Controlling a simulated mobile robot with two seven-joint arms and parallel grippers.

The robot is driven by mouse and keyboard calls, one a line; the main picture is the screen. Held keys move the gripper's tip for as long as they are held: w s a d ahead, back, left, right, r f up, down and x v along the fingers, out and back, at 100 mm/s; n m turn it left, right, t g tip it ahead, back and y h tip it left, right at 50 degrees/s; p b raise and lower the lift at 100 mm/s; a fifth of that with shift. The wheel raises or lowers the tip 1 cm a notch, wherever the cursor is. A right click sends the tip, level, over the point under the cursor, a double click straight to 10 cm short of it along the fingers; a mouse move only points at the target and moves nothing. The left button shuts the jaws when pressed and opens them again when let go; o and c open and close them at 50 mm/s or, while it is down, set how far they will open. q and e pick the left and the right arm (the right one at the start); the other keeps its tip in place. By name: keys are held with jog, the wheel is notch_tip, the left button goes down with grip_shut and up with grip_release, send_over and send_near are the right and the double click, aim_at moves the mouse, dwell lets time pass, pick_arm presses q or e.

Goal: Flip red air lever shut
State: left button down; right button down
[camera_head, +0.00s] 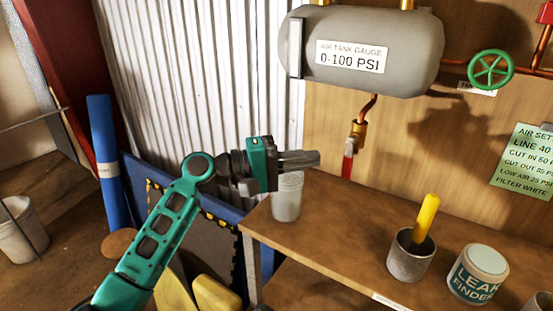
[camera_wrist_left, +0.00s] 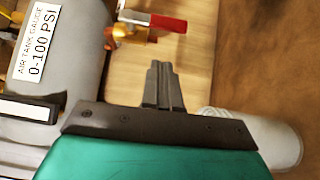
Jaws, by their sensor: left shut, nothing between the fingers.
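The red air lever (camera_head: 347,164) hangs straight down from a brass valve (camera_head: 359,130) under the grey air tank (camera_head: 300,75). In the left wrist view the red lever (camera_wrist_left: 160,22) shows near the top, with the brass valve (camera_wrist_left: 130,33) at its left. My left gripper (camera_head: 317,159) is shut and empty, its fingers pointing at the lever from the left. In the left wrist view its fingertips (camera_wrist_left: 161,66) are a short way from the lever, with a gap between them. My right gripper is not in view.
A whitish translucent cup (camera_head: 287,203) stands on the wooden bench (camera_head: 340,225) below my left gripper. A grey cup (camera_head: 408,262) with a yellow handle and a leak finder tub (camera_head: 478,274) stand farther right. A green handwheel (camera_head: 491,69) is at upper right.

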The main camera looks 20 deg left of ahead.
aim_at(350, 158)
pick_arm(q)
jog(key=d, duration=0.1)
jog(key=s+d, duration=0.1)
jog(key=d, duration=0.1)
jog(key=shift+d+p, duration=0.3)
jog(key=shift+d+f+n+h+b, duration=0.1)
jog(key=shift+d+n+h+b, duration=0.1)
jog(key=shift+n+h+b, duration=0.15)
